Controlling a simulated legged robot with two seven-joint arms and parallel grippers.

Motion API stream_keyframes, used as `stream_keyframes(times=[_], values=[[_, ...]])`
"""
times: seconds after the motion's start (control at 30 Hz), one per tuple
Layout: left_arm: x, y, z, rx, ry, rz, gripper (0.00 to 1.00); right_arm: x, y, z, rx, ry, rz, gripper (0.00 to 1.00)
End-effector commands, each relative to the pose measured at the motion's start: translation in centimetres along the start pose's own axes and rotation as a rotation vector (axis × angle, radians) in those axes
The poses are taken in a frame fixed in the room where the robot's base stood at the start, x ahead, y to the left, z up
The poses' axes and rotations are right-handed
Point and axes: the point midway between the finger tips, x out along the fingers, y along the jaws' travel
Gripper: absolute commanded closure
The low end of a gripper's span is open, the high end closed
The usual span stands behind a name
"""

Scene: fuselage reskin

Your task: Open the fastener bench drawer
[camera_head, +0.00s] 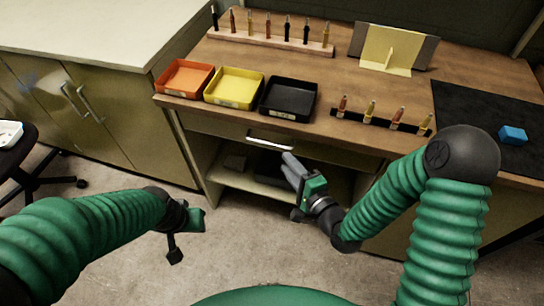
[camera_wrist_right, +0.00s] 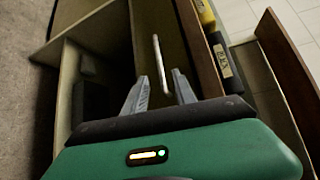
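The fastener bench drawer (camera_head: 225,129) has an olive front just under the wooden bench top and looks shut. Its pale bar handle (camera_head: 270,140) is in the middle of the front; in the right wrist view the handle (camera_wrist_right: 161,64) shows as a thin bar. My right gripper (camera_head: 288,160) is just below and in front of the handle in the head view. In the right wrist view its two grey fingers (camera_wrist_right: 162,84) are apart, with the handle ahead between them; contact cannot be told. My left gripper (camera_head: 182,235) hangs away from the bench at lower left; its finger opening is unclear.
On the bench top (camera_head: 340,90) stand an orange bin (camera_head: 185,93), a yellow bin (camera_head: 232,101), a black bin (camera_head: 288,113) and a fastener rack (camera_head: 380,123). An open shelf (camera_head: 255,182) lies below the drawer. Floor in front is clear.

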Motion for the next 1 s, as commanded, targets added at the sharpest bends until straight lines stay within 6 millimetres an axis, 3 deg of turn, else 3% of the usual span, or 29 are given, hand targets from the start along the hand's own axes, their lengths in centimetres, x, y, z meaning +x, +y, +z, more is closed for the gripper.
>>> stream_keyframes(times=[0.03, 0.2, 0.4, 0.53, 0.87, 1.0], values=[[2.3, 0.0, 0.5, 0.0, 0.0, 0.0, 0.64, 0.5, 1.0, -0.1, -0.005, -0.001, -0.005, 0.67], [5.4, 0.0, 1.3, 0.0, -0.001, 0.0, 0.64, 1.5, 0.9, 0.2, -0.005, 0.002, -0.001, 0.67], [5.5, 0.0, 1.3, 0.0, 0.001, 0.0, 0.64, 6.5, 0.3, 0.3, -0.001, 0.001, 0.001, 0.67], [5.9, 0.0, 1.4, 0.0, 0.0, 0.0, 0.64, 8.5, 0.3, 0.3, -0.001, 0.002, 0.002, 0.67], [5.9, 0.0, 1.4, 0.0, 0.0, 0.0, 0.64, 9.4, 0.1, 0.3, -0.001, 0.003, 0.004, 0.67], [5.9, 0.0, 1.4, 0.0, 0.0, 0.0, 0.64, 9.4, 0.1, 0.3, -0.001, 0.003, 0.003, 0.82]])
